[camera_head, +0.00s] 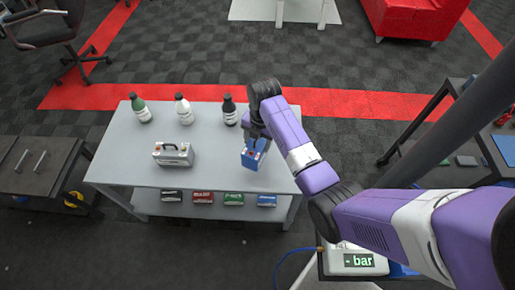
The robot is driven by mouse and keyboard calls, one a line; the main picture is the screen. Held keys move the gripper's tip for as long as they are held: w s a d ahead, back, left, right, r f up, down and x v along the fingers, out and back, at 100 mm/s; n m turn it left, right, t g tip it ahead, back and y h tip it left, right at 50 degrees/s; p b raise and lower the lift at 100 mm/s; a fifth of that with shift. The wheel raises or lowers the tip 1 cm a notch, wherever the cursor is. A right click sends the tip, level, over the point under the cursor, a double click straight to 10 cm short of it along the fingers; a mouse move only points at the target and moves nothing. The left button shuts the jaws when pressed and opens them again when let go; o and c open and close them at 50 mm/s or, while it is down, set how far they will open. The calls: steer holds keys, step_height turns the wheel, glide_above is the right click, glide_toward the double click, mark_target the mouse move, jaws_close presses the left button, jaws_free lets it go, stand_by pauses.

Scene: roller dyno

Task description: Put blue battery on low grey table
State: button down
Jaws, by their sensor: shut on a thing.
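The blue battery (251,157) is at the right part of a grey two-level table (215,179) in the head view. My gripper (257,138) comes down from above and is shut on the top of the battery. The battery is upright, and I cannot tell if its base touches the tabletop. My gripper's dark fingers and arm hide part of its top. Another low, pale grey-white table (275,10) shows at the top edge, only partly in view.
Several small boxes (203,197) lie on the lower shelf. A red sofa (412,17), an office chair (45,30) and dark carts (40,168) stand around. Open carpet lies behind the table.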

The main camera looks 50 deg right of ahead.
mark_target(260, 144)
steer(key=shift+f, duration=2.95)
steer(key=shift+c, duration=2)
jaws_free()
steer(key=shift+f, duration=0.15)
steer(key=r, duration=0.8)
steer(key=s+r, duration=0.1)
steer(key=r, duration=0.3)
steer(key=shift+d+r, duration=0.1)
